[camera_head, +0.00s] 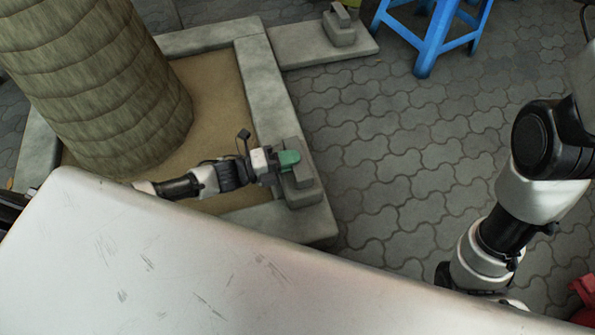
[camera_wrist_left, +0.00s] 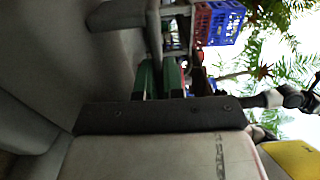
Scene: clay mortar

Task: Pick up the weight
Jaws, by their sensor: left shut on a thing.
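The weight (camera_head: 304,192) is a grey stone-like block with a raised handle part. In the head view it sits at the corner of the stone kerb around the tree trunk; I cannot tell whether it rests on the kerb or is slightly lifted. My left gripper (camera_head: 288,160), with green fingers, is at the weight's upper part and is shut on it. The green fingers also show in the left wrist view (camera_wrist_left: 160,76), with grey surfaces close by. The fingers hide part of the handle. My right arm shows at the right of the head view, but its gripper does not.
A similar grey weight (camera_head: 340,28) stands on a stone slab (camera_head: 310,50) at the top, near a blue stool (camera_head: 432,38). A thick trunk (camera_head: 90,85) rises at the left. A pale scratched surface (camera_head: 200,265) fills the front. Paving (camera_head: 410,160) to the right is clear.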

